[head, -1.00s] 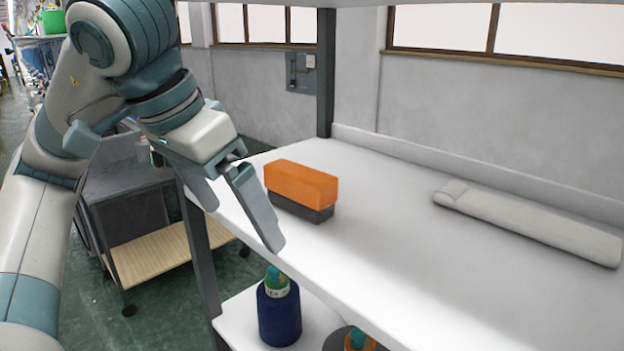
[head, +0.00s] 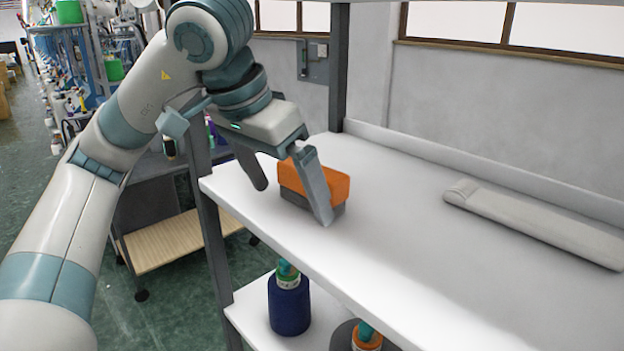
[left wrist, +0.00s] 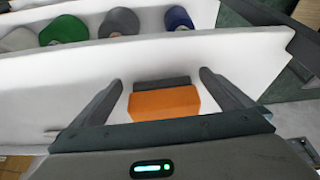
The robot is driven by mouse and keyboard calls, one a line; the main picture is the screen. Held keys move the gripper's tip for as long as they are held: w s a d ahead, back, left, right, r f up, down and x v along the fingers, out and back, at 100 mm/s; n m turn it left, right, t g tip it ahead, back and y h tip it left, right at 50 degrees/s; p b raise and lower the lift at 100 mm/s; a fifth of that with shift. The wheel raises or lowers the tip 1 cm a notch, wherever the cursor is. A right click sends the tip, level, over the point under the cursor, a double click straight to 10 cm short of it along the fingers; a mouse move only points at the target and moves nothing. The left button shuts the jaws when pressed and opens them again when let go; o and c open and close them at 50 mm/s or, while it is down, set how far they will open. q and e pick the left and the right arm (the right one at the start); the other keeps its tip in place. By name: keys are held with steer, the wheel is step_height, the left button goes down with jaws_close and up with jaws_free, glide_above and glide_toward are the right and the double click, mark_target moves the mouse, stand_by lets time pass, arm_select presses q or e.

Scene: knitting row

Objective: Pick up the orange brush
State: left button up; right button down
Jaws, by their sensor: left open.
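The orange brush (head: 338,184) is a block with an orange top and a dark grey underside. It rests on the white shelf (head: 400,236) near the left end. My left gripper (head: 293,205) is open, with one finger in front of the brush in the head view, hiding part of it. In the left wrist view the brush (left wrist: 163,102) lies between the two spread fingers of the left gripper (left wrist: 163,78), with space visible on both sides. I cannot tell whether a finger touches it. My right gripper is not in view.
A long pale grey padded board (head: 535,225) lies at the right on the shelf. A dark shelf post (head: 338,75) stands behind the brush. A blue cone of yarn (head: 289,305) stands on the lower shelf. The shelf between brush and board is clear.

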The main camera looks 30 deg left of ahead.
arm_select(q)
steer(key=shift+w+d, duration=0.1)
steer(key=shift+w, duration=0.15)
steer(key=w+p, duration=0.1)
steer(key=w, duration=0.1)
steer(key=w+d, duration=0.1)
steer(key=w, duration=0.1)
steer(key=shift+r+p, duration=0.15)
steer(key=shift+p, duration=0.25)
steer(key=shift+w+d+f+p, duration=0.1)
steer(key=shift+w+f+p, duration=0.15)
steer(key=shift+p, duration=0.05)
steer(key=shift+w+f, duration=0.1)
steer(key=shift+f, duration=0.3)
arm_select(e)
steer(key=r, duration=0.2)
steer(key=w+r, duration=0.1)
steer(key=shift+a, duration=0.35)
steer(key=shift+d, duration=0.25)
arm_select(q)
steer(key=c, duration=0.8)
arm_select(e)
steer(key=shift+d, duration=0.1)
